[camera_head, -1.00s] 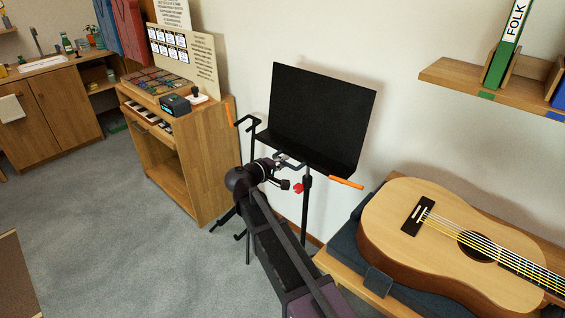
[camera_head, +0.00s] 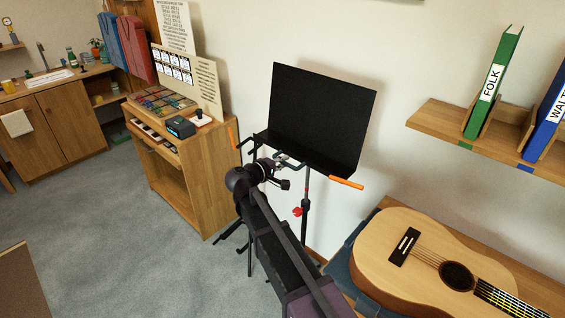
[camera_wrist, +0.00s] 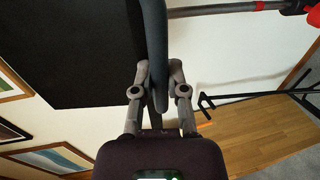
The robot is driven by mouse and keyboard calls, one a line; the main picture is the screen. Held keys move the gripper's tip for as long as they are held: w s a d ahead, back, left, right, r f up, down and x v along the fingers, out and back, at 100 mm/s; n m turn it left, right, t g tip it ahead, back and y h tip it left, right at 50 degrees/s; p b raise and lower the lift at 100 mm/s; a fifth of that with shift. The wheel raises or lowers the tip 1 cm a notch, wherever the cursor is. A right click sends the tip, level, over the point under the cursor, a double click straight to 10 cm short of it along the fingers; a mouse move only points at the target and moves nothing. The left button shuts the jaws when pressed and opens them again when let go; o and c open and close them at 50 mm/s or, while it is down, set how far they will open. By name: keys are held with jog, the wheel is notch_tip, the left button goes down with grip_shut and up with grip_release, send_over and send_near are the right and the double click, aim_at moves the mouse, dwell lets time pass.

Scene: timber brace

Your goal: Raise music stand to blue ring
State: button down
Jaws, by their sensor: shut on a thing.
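The music stand has a black desk plate (camera_head: 318,115) with an orange tip at each lower side. Below it runs a thin grey shaft (camera_head: 308,187) into a dark lower tube with a red knob (camera_head: 297,211). The knob also shows at the top right of the wrist view (camera_wrist: 313,16). My gripper (camera_head: 285,163) is just under the plate's lower edge. In the wrist view, its two fingers (camera_wrist: 158,92) are closed on a dark curved bar (camera_wrist: 153,35) of the stand. I cannot make out a blue ring; my arm hides part of the legs.
A wooden cabinet (camera_head: 205,180) with a small black device (camera_head: 181,127) on top stands left of the stand. A guitar (camera_head: 420,265) lies on a bench at right. A wall shelf (camera_head: 435,120) with folders is above it. Carpet is open at left.

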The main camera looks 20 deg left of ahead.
jog(key=shift+w+r+p, duration=0.1)
jog(key=shift+r+p, duration=0.95)
jog(key=shift+r, duration=0.5)
jog(key=c, duration=0.6)
grip_release()
jog(key=shift+c, duration=0.2)
jog(key=shift+s+f, duration=0.1)
jog(key=shift+s, duration=0.1)
